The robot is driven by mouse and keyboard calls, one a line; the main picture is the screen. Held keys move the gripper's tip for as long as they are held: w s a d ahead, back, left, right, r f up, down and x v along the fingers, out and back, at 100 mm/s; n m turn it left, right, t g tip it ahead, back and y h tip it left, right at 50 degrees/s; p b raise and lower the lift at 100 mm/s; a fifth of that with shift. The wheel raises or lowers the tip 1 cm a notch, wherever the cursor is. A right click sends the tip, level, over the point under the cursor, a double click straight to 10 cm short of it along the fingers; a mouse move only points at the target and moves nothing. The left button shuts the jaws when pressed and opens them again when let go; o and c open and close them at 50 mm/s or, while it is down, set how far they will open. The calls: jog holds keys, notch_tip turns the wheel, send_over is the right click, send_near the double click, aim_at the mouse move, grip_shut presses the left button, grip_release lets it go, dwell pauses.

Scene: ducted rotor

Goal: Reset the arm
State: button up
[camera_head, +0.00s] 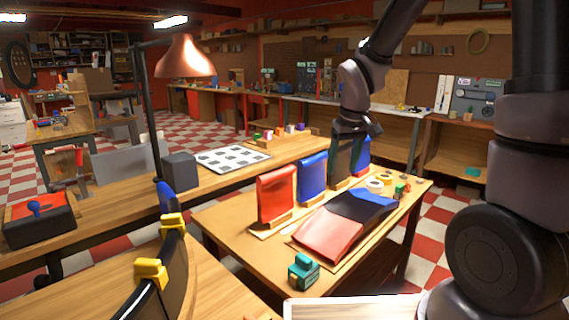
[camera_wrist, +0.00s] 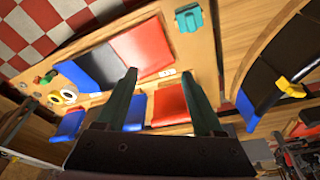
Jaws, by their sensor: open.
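My gripper (camera_head: 345,155) hangs from my arm over the back of the front workbench (camera_head: 225,225). In the wrist view my gripper (camera_wrist: 158,82) is open, with two dark green fingers apart and nothing seen held. Below it a row of upright panels stands in wooden holders: a red panel (camera_head: 277,195), a blue panel (camera_head: 312,178) and another blue panel (camera_head: 363,156), partly hidden by the gripper. I cannot tell whether a dark panel stands behind the fingers. A flat red, black and blue panel piece (camera_head: 325,232) lies in front of the row.
A teal tool (camera_head: 303,271) sits at the bench's front corner. Tape rolls (camera_head: 375,185) lie at its right end. A dark curved band (camera_head: 165,270) with yellow clamps (camera_head: 150,271) stands at front left. A copper lamp (camera_head: 185,58) rises at left. Space above the panels looks open.

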jog(key=s+d+r+m+t, duration=0.2)
jog(key=s+d+r+m, duration=0.2)
jog(key=s+r, duration=0.3)
jog(key=s+d+r+m+t+y, duration=0.1)
jog(key=s+d+r+m+t, duration=0.1)
jog(key=s+d+r, duration=0.3)
jog(key=s+r+m, duration=0.1)
jog(key=s+r, duration=0.2)
jog(key=r, duration=0.3)
jog(key=shift+s+d+r+m+t, duration=0.15)
jog(key=shift+s+m+t, duration=0.1)
jog(key=shift+m+t, duration=0.15)
